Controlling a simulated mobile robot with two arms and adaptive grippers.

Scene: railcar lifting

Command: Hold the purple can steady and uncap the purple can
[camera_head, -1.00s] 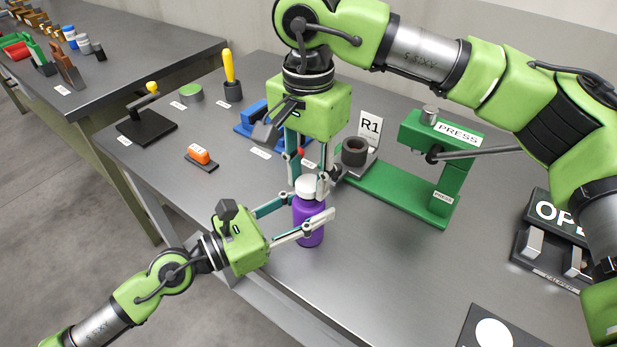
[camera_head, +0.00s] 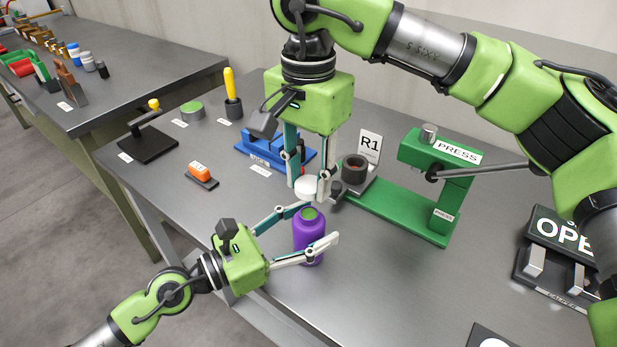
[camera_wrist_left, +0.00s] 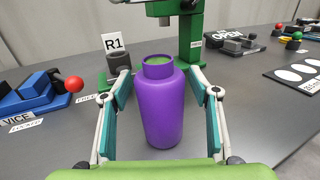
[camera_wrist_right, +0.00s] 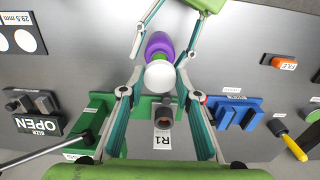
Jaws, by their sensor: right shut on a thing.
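The purple can (camera_head: 309,240) stands upright on the table with its green top uncovered. It also shows in the left wrist view (camera_wrist_left: 161,112). My right gripper (camera_head: 308,185) points down and is shut on the white cap (camera_head: 306,188), holding it above the can, apart from it. The cap also shows in the right wrist view (camera_wrist_right: 159,76). My left gripper (camera_head: 318,222) has one finger on each side of the can. The left wrist view shows narrow gaps between its fingers and the can, so it looks open.
A green press (camera_head: 440,175) and a dark cup at the R1 sign (camera_head: 369,147) stand close to the right gripper. A blue vise (camera_head: 262,147) is behind it. An orange file block (camera_head: 201,174) lies to the left. The table right of the can is clear.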

